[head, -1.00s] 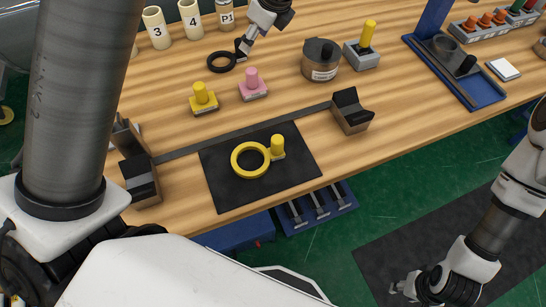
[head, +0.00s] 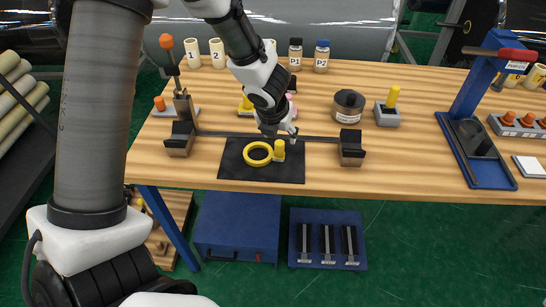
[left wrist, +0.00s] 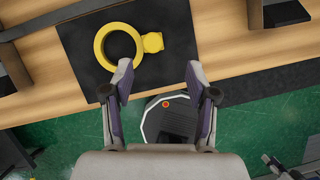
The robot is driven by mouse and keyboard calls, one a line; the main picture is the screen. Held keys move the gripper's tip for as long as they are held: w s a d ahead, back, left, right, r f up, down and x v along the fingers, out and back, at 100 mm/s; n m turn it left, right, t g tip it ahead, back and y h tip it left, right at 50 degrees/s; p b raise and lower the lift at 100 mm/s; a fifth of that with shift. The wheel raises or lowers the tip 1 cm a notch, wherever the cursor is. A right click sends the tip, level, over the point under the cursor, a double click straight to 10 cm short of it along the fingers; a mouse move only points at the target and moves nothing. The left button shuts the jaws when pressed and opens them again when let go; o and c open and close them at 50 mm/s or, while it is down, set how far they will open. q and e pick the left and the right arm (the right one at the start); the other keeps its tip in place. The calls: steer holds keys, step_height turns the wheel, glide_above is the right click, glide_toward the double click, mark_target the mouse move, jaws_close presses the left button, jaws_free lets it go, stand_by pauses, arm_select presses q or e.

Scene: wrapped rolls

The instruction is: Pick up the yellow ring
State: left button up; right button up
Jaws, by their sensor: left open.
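The yellow ring (head: 247,156) lies flat on a black mat (head: 232,172) near the table's front edge. A short yellow knob (head: 280,151) adjoins its right side. In the left wrist view the ring (left wrist: 99,48) and its knob (left wrist: 152,42) show at the upper left on the mat. My left gripper (head: 280,134) is open and empty, pointing down just behind the knob in the head view. In the left wrist view its two fingertips (left wrist: 158,72) are spread below the ring and knob in the picture, with nothing between them. My right gripper is out of view.
Dark blocks flank the mat at left (head: 180,143) and right (head: 351,151). A blue stand (head: 480,172) is at the right.

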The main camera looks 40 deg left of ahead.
mark_target(279, 142)
arm_select(q)
steer(key=f, duration=0.1)
steer(key=w+a+f, duration=0.1)
steer(key=f+b, duration=0.1)
steer(key=shift+w+a+f, duration=0.2)
steer(key=shift+w+a, duration=0.05)
steer(key=b+x, duration=0.1)
steer(key=x, duration=0.3)
steer(key=shift+d, duration=0.1)
steer(key=shift+w+f, duration=0.15)
jaws_close()
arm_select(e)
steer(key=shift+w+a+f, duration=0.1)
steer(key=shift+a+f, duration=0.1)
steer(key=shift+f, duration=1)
